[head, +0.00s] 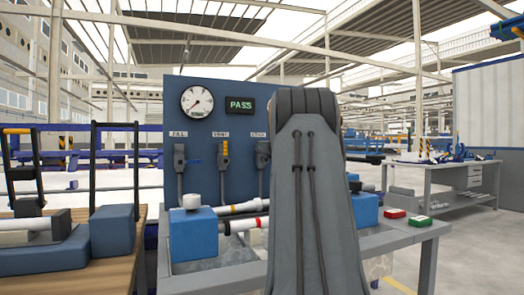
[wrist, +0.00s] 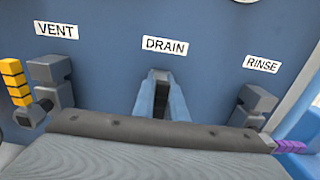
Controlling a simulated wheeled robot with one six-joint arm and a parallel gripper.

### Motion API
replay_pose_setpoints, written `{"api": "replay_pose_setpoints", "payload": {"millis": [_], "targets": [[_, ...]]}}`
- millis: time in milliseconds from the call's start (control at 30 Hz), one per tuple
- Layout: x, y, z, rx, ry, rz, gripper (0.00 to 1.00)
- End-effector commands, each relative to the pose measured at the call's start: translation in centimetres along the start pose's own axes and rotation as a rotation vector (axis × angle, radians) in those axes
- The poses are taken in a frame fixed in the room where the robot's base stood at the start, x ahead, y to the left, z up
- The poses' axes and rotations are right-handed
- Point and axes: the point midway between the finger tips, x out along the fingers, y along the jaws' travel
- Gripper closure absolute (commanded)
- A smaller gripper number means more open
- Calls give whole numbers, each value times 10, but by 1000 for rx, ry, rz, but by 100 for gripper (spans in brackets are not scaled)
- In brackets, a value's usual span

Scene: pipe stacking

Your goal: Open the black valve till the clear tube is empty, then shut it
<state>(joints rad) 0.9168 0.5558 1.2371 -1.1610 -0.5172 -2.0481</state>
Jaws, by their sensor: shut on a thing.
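In the wrist view the fingers of my gripper (wrist: 159,82) stand close together just under the DRAIN label (wrist: 165,46). They are shut on the black valve, whose handle is mostly hidden between them. In the head view a dark valve (head: 262,154) on the blue panel shows beside my arm, which hides the gripper. I cannot make out a clear tube or its liquid level in either view.
The VENT valve has a yellow handle (wrist: 14,82), and the RINSE valve a purple handle (wrist: 289,147). The FILL valve (head: 180,158) is on the left. A gauge (head: 197,101) and a PASS display (head: 240,104) are above. Banded pipes and blue blocks (head: 193,235) stand in front.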

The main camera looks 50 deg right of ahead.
Motion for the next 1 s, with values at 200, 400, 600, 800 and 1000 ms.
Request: {"api": "replay_pose_setpoints", "payload": {"millis": [200,400,600,800,1000], "targets": [[0,0,-1,-4,2,0,100],[0,0,-1,-3,2,1,70],[0,0,-1,-2,1,0,70],[-6,0,0,-1,1,-1,70],[-33,0,0,-1,1,-1,70]]}}
